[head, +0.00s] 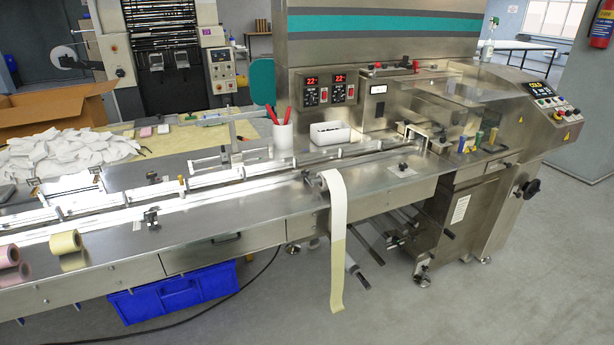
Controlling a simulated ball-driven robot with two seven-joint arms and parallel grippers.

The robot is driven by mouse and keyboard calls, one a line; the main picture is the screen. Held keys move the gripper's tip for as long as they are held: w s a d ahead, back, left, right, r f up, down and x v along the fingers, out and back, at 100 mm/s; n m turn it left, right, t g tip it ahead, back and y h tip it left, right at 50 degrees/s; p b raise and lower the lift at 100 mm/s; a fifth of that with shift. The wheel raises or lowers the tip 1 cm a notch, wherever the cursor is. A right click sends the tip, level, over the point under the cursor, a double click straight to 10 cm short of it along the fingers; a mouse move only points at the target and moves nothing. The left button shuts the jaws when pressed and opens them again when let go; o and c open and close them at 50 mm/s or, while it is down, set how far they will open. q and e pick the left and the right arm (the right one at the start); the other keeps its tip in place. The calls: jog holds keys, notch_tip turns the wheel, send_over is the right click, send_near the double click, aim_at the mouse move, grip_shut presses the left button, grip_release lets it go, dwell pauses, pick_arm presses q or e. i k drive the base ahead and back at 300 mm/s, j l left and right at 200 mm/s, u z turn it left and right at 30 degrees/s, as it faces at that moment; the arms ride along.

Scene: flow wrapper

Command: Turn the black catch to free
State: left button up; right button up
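I cannot tell for certain which part is the black catch. A small black knob (403,166) stands on a pale plate on the steel deck, right of the hanging film strip. Another small black fitting (151,216) sits on the deck near its front edge, towards the left. A larger black knob (531,188) sticks out from the lower right of the wrapper cabinet. All are too small to show whether they are locked or free. Neither of my grippers is in view.
The flow wrapper (470,100) fills the right side, its long steel deck (215,225) running left. A film strip (338,240) hangs over the front edge. A blue crate (180,294) stands below. A white cup (282,135) holds red pens. The floor in front is mostly clear.

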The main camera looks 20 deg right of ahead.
aim_at(305, 173)
jog(key=i+j, duration=0.2)
jog(key=i, duration=0.2)
jog(key=i+j, duration=0.2)
jog(key=i, duration=0.2)
jog(key=i+z, duration=0.1)
jog(key=z, duration=0.3)
jog(key=i+j+z, duration=0.1)
jog(key=z, duration=0.3)
jog(key=j+z, duration=0.2)
jog(key=z, duration=0.2)
jog(key=i+j+z, duration=0.15)
jog(key=z, duration=0.25)
